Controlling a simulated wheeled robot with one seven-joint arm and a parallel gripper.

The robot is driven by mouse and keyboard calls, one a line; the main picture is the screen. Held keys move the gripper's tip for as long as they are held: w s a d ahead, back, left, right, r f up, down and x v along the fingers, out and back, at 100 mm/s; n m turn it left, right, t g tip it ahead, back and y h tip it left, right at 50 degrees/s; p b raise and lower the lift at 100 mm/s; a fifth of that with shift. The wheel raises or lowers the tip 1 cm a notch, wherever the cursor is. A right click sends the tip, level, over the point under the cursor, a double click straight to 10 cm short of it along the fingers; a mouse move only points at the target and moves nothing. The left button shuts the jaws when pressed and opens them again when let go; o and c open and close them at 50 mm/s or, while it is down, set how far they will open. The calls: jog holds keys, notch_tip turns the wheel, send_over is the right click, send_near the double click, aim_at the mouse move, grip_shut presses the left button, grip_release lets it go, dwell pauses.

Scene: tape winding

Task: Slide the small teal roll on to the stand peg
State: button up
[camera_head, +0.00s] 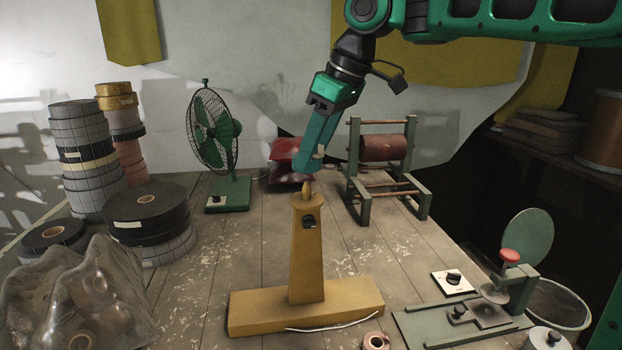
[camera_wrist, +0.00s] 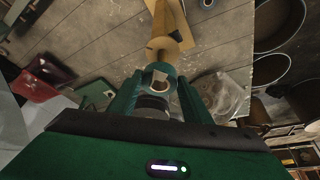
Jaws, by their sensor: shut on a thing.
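The yellow wooden stand (camera_head: 307,255) stands upright on a wide base in the middle of the table. Its short peg (camera_head: 307,188) points up from the top. My gripper (camera_head: 311,160) reaches down from the upper right, tilted, with its fingertips just above the peg. In the wrist view, the small teal roll (camera_wrist: 158,69) is held between the two fingers, and the stand (camera_wrist: 170,22) shows beyond it. The roll is close over the peg; I cannot tell whether the peg's tip is inside its hole. In the head view the roll blends with the teal fingers.
A green fan (camera_head: 228,190) and a rack with a brown roller (camera_head: 385,148) stand behind. Stacks of tape rolls (camera_head: 148,208) and a clear bag (camera_head: 80,300) fill the left. A green tape device (camera_head: 470,318) sits front right. A small copper roll (camera_head: 376,341) lies near the front edge.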

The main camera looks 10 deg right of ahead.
aim_at(317, 170)
jog(key=shift+a+f, duration=0.1)
jog(key=shift+f, duration=3)
jog(key=o, duration=1.5)
jog(key=shift+o, duration=0.2)
notch_tip(317, 170, up, 7)
